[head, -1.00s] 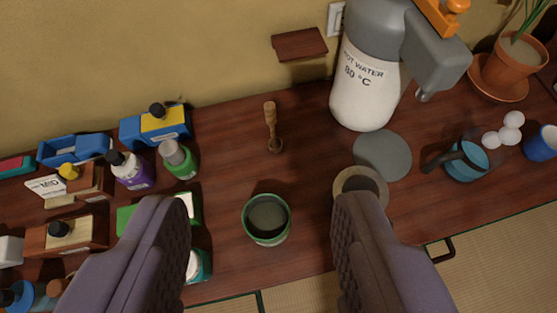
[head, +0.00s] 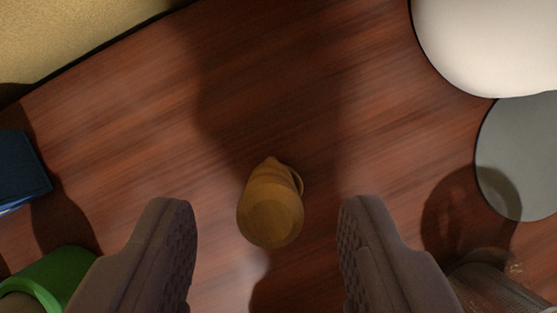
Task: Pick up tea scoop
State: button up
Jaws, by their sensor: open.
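The tea scoop (head: 270,208) is a small light-brown wooden piece on the dark red-brown wooden table top. I see it nearly end-on from above, with its round handle end toward me and a bit of the scoop's rim showing behind it. My gripper (head: 268,222) is open. One finger is on each side of the scoop, with a clear gap between each finger and the scoop. Nothing is held. How far the fingertips are above the table is hard to tell.
The white hot water dispenser (head: 480,40) stands at the upper right, with a grey round pad (head: 520,160) below it. A green bottle (head: 55,280) is at the lower left, partly behind the left finger. A dark blue box (head: 20,172) is at the left edge.

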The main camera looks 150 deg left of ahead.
aim_at(271, 166)
jog(key=b+x, duration=0.2)
jog(key=x, duration=0.3)
jog(key=shift+f, duration=0.4)
jog(key=shift+r, duration=0.15)
grip_shut()
